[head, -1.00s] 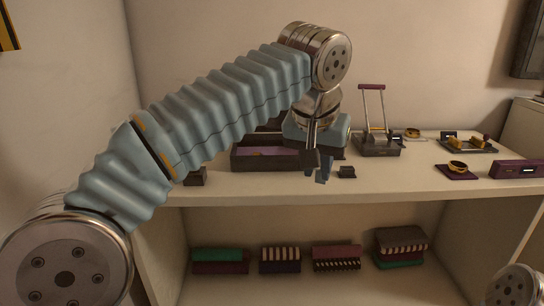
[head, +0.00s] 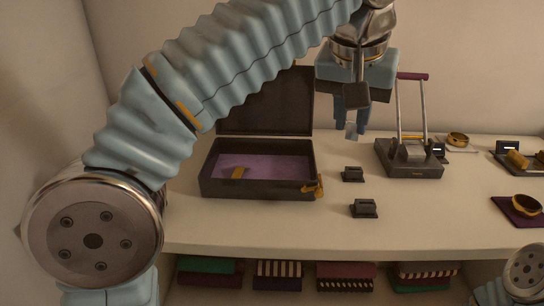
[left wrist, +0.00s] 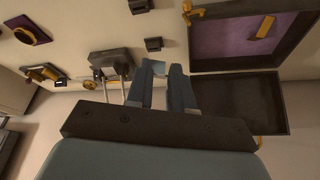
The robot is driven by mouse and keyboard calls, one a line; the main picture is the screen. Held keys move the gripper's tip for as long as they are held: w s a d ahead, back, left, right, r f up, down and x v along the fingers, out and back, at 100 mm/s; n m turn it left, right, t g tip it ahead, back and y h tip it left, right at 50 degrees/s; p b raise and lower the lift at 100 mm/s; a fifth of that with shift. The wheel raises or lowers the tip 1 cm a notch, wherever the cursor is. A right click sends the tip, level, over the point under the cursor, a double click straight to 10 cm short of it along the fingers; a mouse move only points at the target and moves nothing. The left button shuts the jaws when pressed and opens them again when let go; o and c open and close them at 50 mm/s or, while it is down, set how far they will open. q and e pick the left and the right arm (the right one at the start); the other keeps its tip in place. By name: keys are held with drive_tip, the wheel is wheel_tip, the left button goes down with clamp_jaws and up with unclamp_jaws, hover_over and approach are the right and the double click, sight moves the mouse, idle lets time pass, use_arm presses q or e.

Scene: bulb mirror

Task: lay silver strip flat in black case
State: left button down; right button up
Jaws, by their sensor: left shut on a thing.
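The black case (head: 258,191) stands open on the shelf, its lid (head: 265,105) raised behind it. Its purple lining (head: 275,168) is visible, with a small gold piece (head: 238,172) lying on it. My left gripper (head: 351,125) points down above the shelf, to the right of the case. It is shut on the small silver strip (head: 351,131), which shows below the fingertips. In the left wrist view the strip (left wrist: 160,67) is between the fingertips, apart from the case (left wrist: 230,66). Most of the strip is hidden by the fingers. My right gripper is not in view.
Two small black holders (head: 353,174) (head: 364,208) stand right of the case. A black stand with a tall handle (head: 410,160) is farther right, near a gold ring on a purple mat (head: 518,210). A gold clasp (head: 314,188) sticks out at the case's front right corner.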

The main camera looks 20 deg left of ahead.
use_arm(q)
drive_tip(key=w+a+f+b, duration=0.1)
drive_tip(key=w+a+f, duration=0.1)
drive_tip(key=a+f, duration=0.2)
drive_tip(key=w+a+f+b, duration=0.1)
drive_tip(key=w+a+f, duration=0.2)
drive_tip(key=a+f, duration=0.1)
drive_tip(key=w+a+f+b, duration=0.2)
drive_tip(key=w+a+f, duration=0.1)
drive_tip(key=a+f, duration=0.1)
drive_tip(key=shift+w, duration=0.1)
drive_tip(key=shift+f, duration=0.45)
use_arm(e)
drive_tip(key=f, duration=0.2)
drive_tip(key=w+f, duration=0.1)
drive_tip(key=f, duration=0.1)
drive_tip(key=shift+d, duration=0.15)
use_arm(q)
drive_tip(key=shift+f, duration=0.1)
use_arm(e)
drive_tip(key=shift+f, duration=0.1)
